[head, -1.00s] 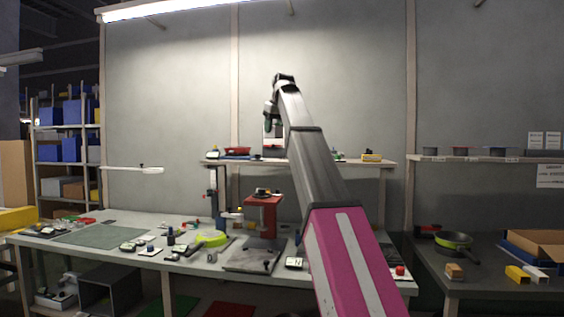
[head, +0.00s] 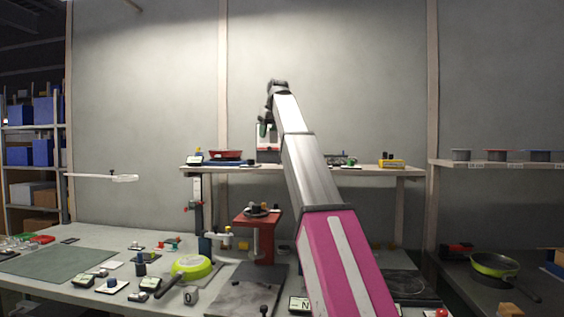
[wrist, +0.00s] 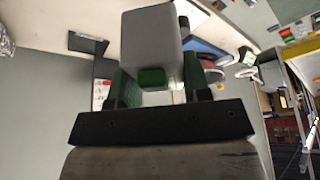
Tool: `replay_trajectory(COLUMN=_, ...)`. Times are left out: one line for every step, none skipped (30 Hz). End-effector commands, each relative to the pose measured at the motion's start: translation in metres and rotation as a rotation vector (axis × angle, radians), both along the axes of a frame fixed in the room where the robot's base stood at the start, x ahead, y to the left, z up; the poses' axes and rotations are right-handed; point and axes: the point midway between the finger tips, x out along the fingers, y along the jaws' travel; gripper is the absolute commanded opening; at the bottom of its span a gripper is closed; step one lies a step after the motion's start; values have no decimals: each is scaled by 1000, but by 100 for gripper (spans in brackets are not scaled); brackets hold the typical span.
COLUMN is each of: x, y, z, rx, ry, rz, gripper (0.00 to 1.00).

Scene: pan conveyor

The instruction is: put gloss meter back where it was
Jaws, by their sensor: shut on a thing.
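The gloss meter, seen as a pale grey block (wrist: 151,38) with a green patch at its near end, sits between the dark green fingers in the wrist view. My gripper (wrist: 155,82) is shut on it. In the head view my gripper (head: 264,127) is raised above the wall shelf (head: 305,170), near its middle. A pale upright shape shows just beneath the gripper there; I cannot tell whether it is the held meter or something on the shelf.
A red pan (head: 226,154) and a yellow box (head: 391,163) stand on the shelf. The crowded workbench below holds a red press (head: 259,232), a lime-green pan (head: 191,267) and several small instruments. Another shelf (head: 490,164) is at right.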

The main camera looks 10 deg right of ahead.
Motion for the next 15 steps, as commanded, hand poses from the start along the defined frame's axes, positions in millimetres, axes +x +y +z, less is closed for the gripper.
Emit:
replay_trajectory(x=9, y=-8, z=-6, rx=0, ry=1, rz=-1, gripper=7)
replay_trajectory(x=13, y=-12, z=-10, rx=0, ry=1, rz=-1, gripper=7)
replay_trajectory(x=19, y=-19, z=-15, rx=1, ry=0, rz=-2, gripper=7)
replay_trajectory(x=23, y=-23, z=-18, rx=1, ry=0, rz=-2, gripper=7)
replay_trajectory(x=27, y=-27, z=-22, rx=1, ry=0, rz=-2, gripper=7)
replay_trajectory(x=32, y=-32, z=-27, rx=0, ry=1, rz=-1, gripper=7)
replay_trajectory(x=36, y=-37, z=-30, rx=0, ry=1, rz=-1, gripper=7)
replay_trajectory(x=40, y=-41, z=-34, rx=0, ry=1, rz=-1, gripper=7)
replay_trajectory(x=46, y=-47, z=-38, rx=0, ry=0, rz=-2, gripper=7)
replay_trajectory(x=49, y=-50, z=-41, rx=0, ry=0, rz=-2, gripper=7)
replay_trajectory(x=52, y=-54, z=-44, rx=0, ry=0, rz=-1, gripper=7)
replay_trajectory(x=56, y=-57, z=-47, rx=0, ry=0, rz=0, gripper=7)
replay_trajectory(x=59, y=-60, z=-50, rx=0, ry=1, rz=0, gripper=7)
replay_trajectory(x=61, y=-62, z=-52, rx=0, ry=1, rz=0, gripper=7)
replay_trajectory(x=63, y=-65, z=-54, rx=0, ry=0, rz=0, gripper=7)
